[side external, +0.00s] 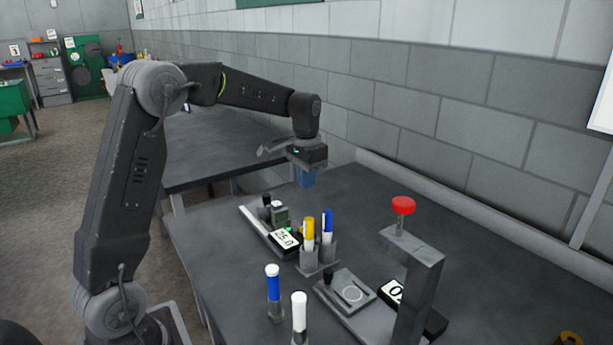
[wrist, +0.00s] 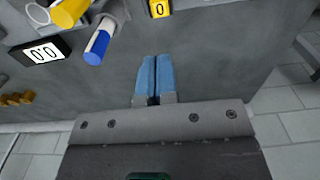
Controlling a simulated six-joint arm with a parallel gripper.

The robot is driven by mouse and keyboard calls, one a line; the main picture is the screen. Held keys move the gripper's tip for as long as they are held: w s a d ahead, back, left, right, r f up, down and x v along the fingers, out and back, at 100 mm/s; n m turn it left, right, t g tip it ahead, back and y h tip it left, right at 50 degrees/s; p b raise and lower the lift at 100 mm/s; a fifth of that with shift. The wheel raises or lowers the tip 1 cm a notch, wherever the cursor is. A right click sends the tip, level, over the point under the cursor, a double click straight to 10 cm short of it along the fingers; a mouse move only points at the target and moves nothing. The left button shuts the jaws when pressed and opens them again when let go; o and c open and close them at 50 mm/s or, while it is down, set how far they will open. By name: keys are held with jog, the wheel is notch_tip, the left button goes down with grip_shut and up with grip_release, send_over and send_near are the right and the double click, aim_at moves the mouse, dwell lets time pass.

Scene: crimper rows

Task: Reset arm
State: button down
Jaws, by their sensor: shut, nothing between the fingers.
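My gripper (side external: 306,180) hangs from my raised, bent arm above the far part of the dark table in the side view. Its blue fingers point down and are together with nothing between them. In the wrist view the two blue fingers (wrist: 154,75) lie side by side over bare grey tabletop. No object touches them in either view.
The table (side external: 200,235) holds a yellow marker-like tube (side external: 308,235), a blue one (side external: 327,222), a blue tube with a white top (side external: 273,285), a white tube (side external: 299,315) and a stand with a red knob (side external: 403,205). A numbered display (wrist: 42,52) shows in the wrist view.

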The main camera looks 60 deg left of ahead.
jog(key=shift+r, duration=0.35)
jog(key=s+d+r+t, duration=0.2)
jog(key=s+d+r, duration=0.4)
jog(key=s+d, duration=0.4)
jog(key=s+d+f+t, duration=0.1)
jog(key=s+d, duration=0.2)
jog(key=s, duration=0.4)
jog(key=s+d+f+t, duration=0.1)
jog(key=s+d+t, duration=0.1)
jog(key=s+d, duration=0.2)
jog(key=s, duration=0.3)
jog(key=shift+s, duration=0.15)
dwell(0.7)
